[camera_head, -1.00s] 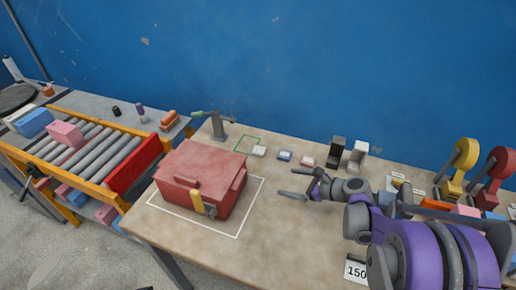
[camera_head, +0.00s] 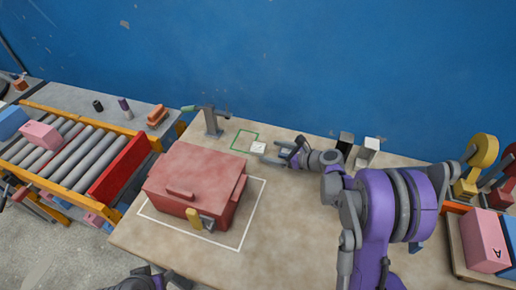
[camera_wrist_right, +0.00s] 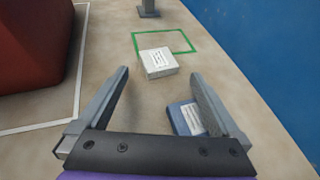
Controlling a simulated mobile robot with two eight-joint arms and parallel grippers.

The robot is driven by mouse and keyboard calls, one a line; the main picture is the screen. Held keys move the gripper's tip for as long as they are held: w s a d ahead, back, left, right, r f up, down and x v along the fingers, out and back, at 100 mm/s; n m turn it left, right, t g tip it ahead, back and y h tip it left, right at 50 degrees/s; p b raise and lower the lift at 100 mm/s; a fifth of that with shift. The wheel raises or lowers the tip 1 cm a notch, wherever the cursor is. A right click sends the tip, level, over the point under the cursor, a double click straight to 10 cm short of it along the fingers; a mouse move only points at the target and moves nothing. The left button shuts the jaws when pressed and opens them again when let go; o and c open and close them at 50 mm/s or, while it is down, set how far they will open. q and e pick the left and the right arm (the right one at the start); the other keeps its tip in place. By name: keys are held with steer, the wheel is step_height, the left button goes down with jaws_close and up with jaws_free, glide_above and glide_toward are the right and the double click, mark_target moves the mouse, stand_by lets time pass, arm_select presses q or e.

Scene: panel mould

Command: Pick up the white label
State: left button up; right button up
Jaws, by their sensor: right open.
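The white label (camera_head: 258,147) is a small pale block with printed lines on top. It lies on the table at the corner of a green outlined rectangle, and it also shows in the right wrist view (camera_wrist_right: 158,62). My right gripper (camera_head: 270,150) is open and empty, its fingers pointing towards the white label. In the right wrist view, the label lies just beyond the gap between the fingertips (camera_wrist_right: 160,76), apart from both. Part of my left arm's end (camera_head: 150,279) shows at the bottom edge; its jaws cannot be made out.
A blue label (camera_wrist_right: 186,118) lies beneath the right gripper, by its right finger. A red lidded box (camera_head: 195,180) stands in a white outline to the left. A grey post (camera_head: 211,122) stands behind. Black (camera_head: 345,142) and white (camera_head: 368,150) blocks stand right.

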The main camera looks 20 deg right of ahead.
mark_target(259, 147)
steer(key=x, duration=0.4)
steer(key=shift+a+r, duration=0.15)
steer(key=shift+r, duration=0.15)
steer(key=shift+w+a+f, duration=0.2)
steer(key=shift+w, duration=0.1)
steer(key=shift+s, duration=0.1)
steer(key=c, duration=1.5)
steer(key=shift+r, duration=0.1)
